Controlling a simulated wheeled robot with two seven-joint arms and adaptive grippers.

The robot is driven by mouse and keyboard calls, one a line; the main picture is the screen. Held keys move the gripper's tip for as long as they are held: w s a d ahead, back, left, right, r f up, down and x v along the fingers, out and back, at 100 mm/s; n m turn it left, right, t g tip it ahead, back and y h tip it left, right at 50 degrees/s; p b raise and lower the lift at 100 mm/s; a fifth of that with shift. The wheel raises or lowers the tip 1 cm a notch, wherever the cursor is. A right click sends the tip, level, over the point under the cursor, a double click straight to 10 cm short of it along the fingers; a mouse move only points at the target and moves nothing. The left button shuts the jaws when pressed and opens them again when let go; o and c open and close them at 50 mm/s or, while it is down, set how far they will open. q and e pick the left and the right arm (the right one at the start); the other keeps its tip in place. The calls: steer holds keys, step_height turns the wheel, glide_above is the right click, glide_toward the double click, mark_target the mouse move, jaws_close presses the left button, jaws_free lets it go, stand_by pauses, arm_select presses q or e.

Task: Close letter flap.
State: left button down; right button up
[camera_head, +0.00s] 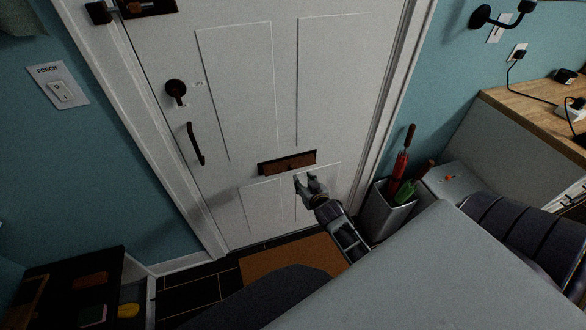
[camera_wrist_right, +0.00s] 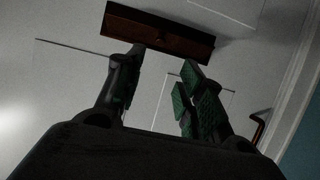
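The letter flap (camera_head: 287,163) is a reddish-brown panel in a dark frame, low on the white door (camera_head: 235,90). In the right wrist view the flap (camera_wrist_right: 160,32) lies across the top, beyond the fingertips. It seems to stand out from the door, but I cannot tell its exact angle. My right gripper (camera_head: 306,179) is just below and right of the flap in the head view, fingers apart and empty. In the right wrist view its two fingers (camera_wrist_right: 163,65) point up toward the flap, with a gap between them; contact is not clear. My left gripper is not in view.
A dark pull handle (camera_head: 196,144) and a round knob (camera_head: 176,88) are on the door's left side. A grey bin (camera_head: 390,212) with umbrellas stands right of the door. An orange-brown mat (camera_head: 285,258) lies below. A dark shelf unit (camera_head: 75,275) is at lower left.

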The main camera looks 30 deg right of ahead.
steer(key=shift+w, duration=0.1)
glide_toward(292, 166)
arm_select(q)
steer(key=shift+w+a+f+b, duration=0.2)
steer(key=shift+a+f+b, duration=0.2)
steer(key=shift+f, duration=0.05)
arm_select(e)
steer(key=shift+x, duration=4)
steer(key=shift+a+r, duration=0.1)
steer(key=shift+c, duration=0.3)
jaws_close()
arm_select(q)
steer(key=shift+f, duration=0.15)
